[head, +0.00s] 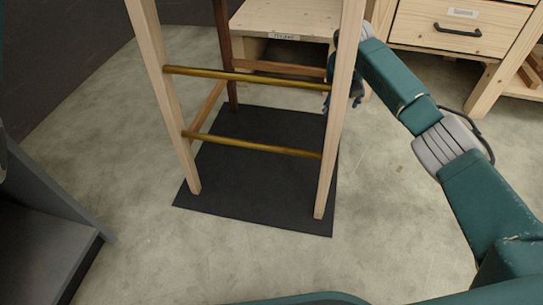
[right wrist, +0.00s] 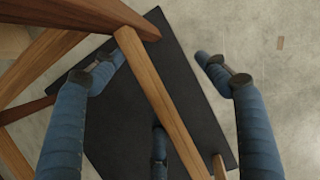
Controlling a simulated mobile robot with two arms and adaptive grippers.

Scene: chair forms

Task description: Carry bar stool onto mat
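The bar stool (head: 344,105) has pale legs, a dark leg and gold rungs; its top is out of view. It appears upright over the black mat (head: 220,165). Its two front feet are inside the mat's near edge, and the dark rear foot is at the mat's far left edge. The fourth foot is hidden. My right gripper (head: 342,98) is at the stool's right front leg, partly behind it. In the right wrist view its blue fingers (right wrist: 165,62) are spread, with a wooden stool part (right wrist: 160,100) between them and no visible grip. My left gripper is not in view.
A pale wooden bench (head: 285,18) stands behind the stool, and a drawer unit (head: 460,25) is at the back right. A dark grey piece of furniture (head: 45,225) is at the left.

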